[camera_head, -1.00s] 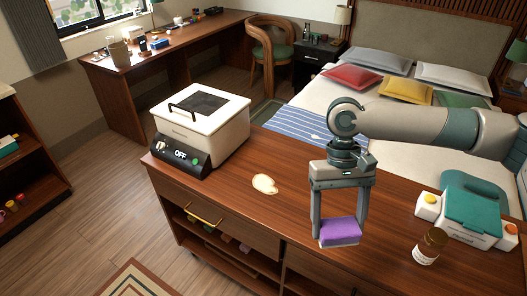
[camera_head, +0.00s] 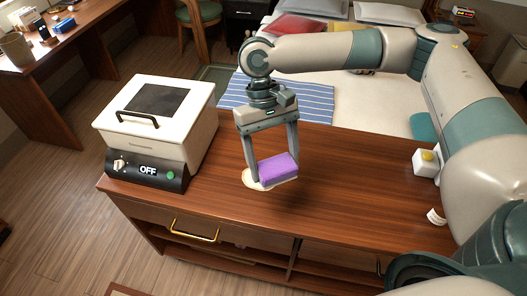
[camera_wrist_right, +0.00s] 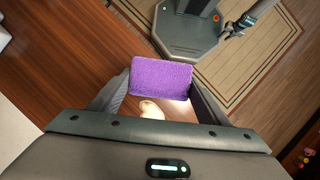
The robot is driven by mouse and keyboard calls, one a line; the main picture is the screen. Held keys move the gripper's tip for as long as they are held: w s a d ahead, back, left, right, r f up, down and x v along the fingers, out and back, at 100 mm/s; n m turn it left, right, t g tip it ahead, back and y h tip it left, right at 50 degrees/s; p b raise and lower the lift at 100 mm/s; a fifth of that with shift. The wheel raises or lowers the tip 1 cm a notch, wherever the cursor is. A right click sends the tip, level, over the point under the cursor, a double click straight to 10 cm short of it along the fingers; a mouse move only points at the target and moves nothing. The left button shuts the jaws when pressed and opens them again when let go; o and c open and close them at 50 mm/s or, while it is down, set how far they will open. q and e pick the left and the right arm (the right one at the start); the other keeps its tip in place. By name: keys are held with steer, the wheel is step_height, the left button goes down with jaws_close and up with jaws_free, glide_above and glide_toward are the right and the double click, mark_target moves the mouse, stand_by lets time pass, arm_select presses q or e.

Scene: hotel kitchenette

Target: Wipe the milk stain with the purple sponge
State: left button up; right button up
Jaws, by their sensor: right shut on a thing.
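My right gripper (camera_head: 275,172) is shut on the purple sponge (camera_head: 279,166), holding it just above the wooden counter. The sponge also shows between the fingers in the right wrist view (camera_wrist_right: 161,79). The pale cream milk stain (camera_head: 251,180) lies on the counter. In the head view the sponge hides part of it, leaving its left edge showing. In the wrist view the stain (camera_wrist_right: 151,109) shows beside the sponge, and a gap between sponge and counter seems to remain. My left gripper (camera_wrist_right: 236,27) is small at the top of the wrist view; its jaws are unclear.
A white appliance (camera_head: 157,115) with an OFF panel stands on the counter left of the sponge. A striped blue cloth (camera_head: 305,103) lies behind. The counter between is clear.

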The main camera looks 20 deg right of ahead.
arm_select(q)
steer(key=shift+s+d, duration=0.3)
steer(key=shift+d, duration=0.05)
steer(key=shift+r, duration=0.1)
arm_select(e)
steer(key=shift+w+p, duration=0.4)
steer(key=shift+p, duration=0.25)
arm_select(q)
step_height(320, 180, up, 16)
steer(key=p, duration=1.4)
steer(key=shift+w+a+f, duration=0.25)
steer(key=shift+a, duration=0.05)
arm_select(e)
steer(key=w+d+f+n+t+h, duration=0.2)
steer(key=w+d+f+n+h, duration=0.1)
steer(key=w+f+n, duration=0.4)
step_height(320, 180, down, 3)
steer(key=d+n, duration=0.1)
steer(key=n, duration=0.2)
steer(key=shift+w+n+h, duration=0.25)
steer(key=shift+n+h, duration=0.05)
steer(key=shift+n, duration=0.1)
steer(key=shift+s+f, duration=0.1)
steer(key=shift+f, duration=0.1)
